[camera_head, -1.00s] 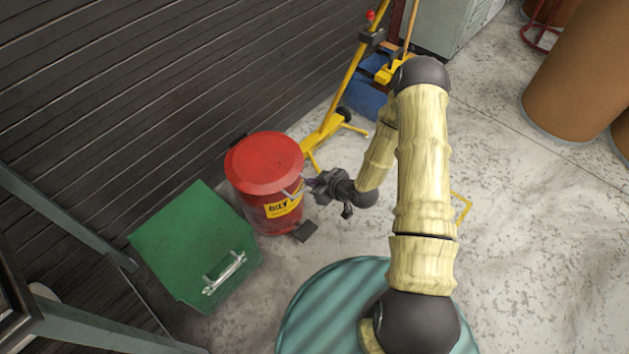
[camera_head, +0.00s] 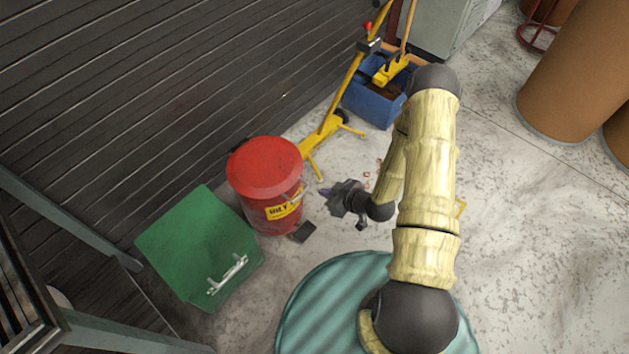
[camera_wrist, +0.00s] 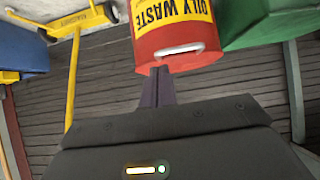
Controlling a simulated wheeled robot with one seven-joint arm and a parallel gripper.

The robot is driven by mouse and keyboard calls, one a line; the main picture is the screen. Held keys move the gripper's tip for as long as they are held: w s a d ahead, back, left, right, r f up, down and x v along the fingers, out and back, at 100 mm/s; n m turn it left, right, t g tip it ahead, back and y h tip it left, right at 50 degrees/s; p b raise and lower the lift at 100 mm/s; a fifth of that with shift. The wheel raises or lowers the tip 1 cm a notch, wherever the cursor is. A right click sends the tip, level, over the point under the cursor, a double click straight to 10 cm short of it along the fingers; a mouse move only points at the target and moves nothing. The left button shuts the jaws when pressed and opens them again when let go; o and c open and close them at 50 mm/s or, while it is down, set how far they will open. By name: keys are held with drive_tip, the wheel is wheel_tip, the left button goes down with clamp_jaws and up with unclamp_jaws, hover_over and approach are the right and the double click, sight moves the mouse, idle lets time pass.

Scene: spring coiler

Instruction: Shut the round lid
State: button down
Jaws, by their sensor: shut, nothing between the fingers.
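The round lid (camera_head: 265,162) is the red top of a red oily waste can (camera_head: 275,215) with a yellow label. In the head view it sits flat on the can, and I see no gap at its rim. In the wrist view the can (camera_wrist: 177,50) appears upside down, with a pale handle bar on its front. My gripper (camera_head: 328,192) is to the right of the can, a little apart from it, with its fingers pointing at it. The fingers (camera_wrist: 158,88) are shut and empty. The can's far side is hidden.
A green box (camera_head: 195,240) with a pale handle stands left of the can. A yellow stand (camera_head: 325,135) and a blue bin (camera_head: 375,105) are behind. A dark pedal (camera_head: 302,232) lies at the can's foot. Floor on the right is clear up to brown drums (camera_head: 570,80).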

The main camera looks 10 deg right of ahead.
drive_tip(key=s+d, duration=0.2)
drive_tip(key=shift+s+d+f+p, duration=0.2)
drive_tip(key=shift+s+d+p, duration=0.05)
drive_tip(key=shift+s+p, duration=0.05)
drive_tip(key=shift+r, duration=0.1)
idle(0.3)
